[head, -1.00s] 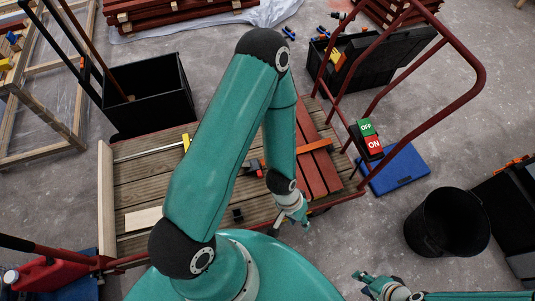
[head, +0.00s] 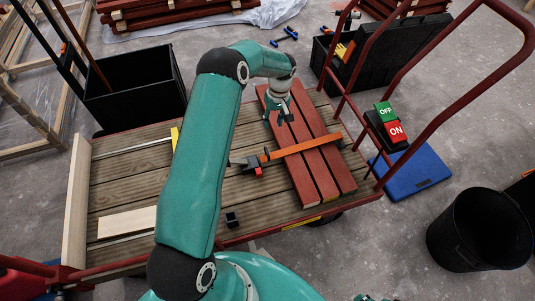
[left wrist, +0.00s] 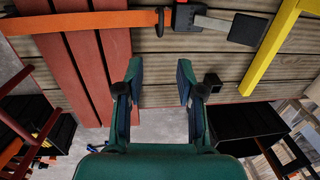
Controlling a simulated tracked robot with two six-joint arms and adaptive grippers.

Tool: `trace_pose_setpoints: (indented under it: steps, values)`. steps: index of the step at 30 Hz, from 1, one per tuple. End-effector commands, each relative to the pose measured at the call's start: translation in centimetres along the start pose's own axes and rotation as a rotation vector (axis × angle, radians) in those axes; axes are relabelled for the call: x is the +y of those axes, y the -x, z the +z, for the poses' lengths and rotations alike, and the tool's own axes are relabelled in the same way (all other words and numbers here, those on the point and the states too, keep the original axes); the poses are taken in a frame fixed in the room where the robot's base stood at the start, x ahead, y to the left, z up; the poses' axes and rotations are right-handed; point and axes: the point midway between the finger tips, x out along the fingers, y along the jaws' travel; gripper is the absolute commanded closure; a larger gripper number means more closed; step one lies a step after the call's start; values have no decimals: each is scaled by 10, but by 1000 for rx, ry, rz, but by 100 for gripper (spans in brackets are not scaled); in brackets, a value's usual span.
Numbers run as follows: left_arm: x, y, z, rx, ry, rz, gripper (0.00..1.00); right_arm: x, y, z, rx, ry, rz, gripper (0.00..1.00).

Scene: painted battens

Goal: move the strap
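An orange strap-like band (head: 305,147) lies across three dark red battens (head: 316,178) on the slatted wooden deck (head: 130,180). At its left end is a red and black fitting (head: 252,166). My left gripper (head: 280,118) hangs above the far ends of the battens, apart from the band. In the left wrist view the band (left wrist: 85,22) crosses the battens (left wrist: 110,60) near the top edge, beyond the fingers. There, the left gripper (left wrist: 158,75) is open with nothing between its fingertips. Only a sliver of my right gripper (head: 363,298) shows at the bottom edge.
A red rail (head: 455,90) rises at the deck's right. A black bin (head: 137,92) stands behind left, a black bucket (head: 475,230) at right. On the deck lie a yellow piece (head: 175,138), a pale board (head: 127,223) and a small black block (head: 232,219).

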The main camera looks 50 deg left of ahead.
Motion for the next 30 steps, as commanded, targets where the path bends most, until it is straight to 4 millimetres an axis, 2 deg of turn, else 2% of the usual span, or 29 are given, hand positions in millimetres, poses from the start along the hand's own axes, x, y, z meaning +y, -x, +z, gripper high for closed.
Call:
trace_pose_setpoints:
  steps: [4, 8, 21, 27, 30]
  values:
    - [-2, -13, -2, 0, 7, -6, 63, 1, -2, 0, 1, 0, 0, 60]
    - [-1, -35, -1, -1, 5, -6, 63, 2, -6, 0, 0, 0, 0, 60]
    - [0, -129, 0, -2, 3, -4, 63, 7, -19, 0, 0, 0, 0, 60]
    - [0, -156, 0, 0, 2, -4, 63, 8, -23, 0, 0, 0, 0, 60]
    - [0, -162, 0, 0, 2, -3, 63, 9, -24, 0, 0, 0, 0, 60]
